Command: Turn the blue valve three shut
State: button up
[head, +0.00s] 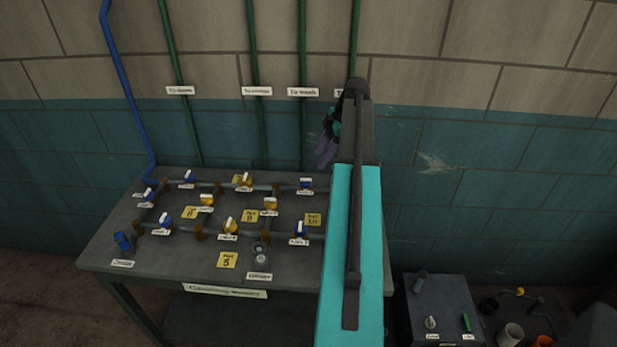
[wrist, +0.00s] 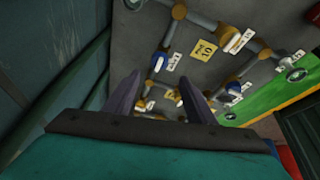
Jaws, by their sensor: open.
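Several blue valves with white-topped handles sit on the pipework on the table in the head view: one at the back left (head: 188,177), one at the left end (head: 149,194), one at the front left (head: 165,219), one at the back right (head: 306,183) and one at the front right (head: 301,228). Their labels are too small to tell which is three. My gripper (head: 328,148) is raised near the wall, behind and right of the valves. In the wrist view its fingers (wrist: 160,78) are apart and empty, with blue valves (wrist: 157,62) (wrist: 234,88) beyond them.
Yellow valves (head: 229,225) and yellow tags (head: 228,260) share the grey table (head: 190,263) with the blue ones. My arm covers the table's right part. A grey box (head: 440,300) stands at the lower right. Green pipes (head: 253,90) and a blue pipe (head: 125,90) run up the wall.

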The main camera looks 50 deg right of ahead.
aim_at(308, 179)
jog(key=shift+p+x, duration=1.95)
jog(key=shift+x, duration=3.7)
jog(key=c, duration=0.9)
jog(key=shift+s+a, duration=0.1)
jog(key=shift+a, duration=0.15)
jog(key=shift+c, duration=0.7)
jog(key=shift+d+f, duration=0.1)
jog(key=shift+d, duration=0.1)
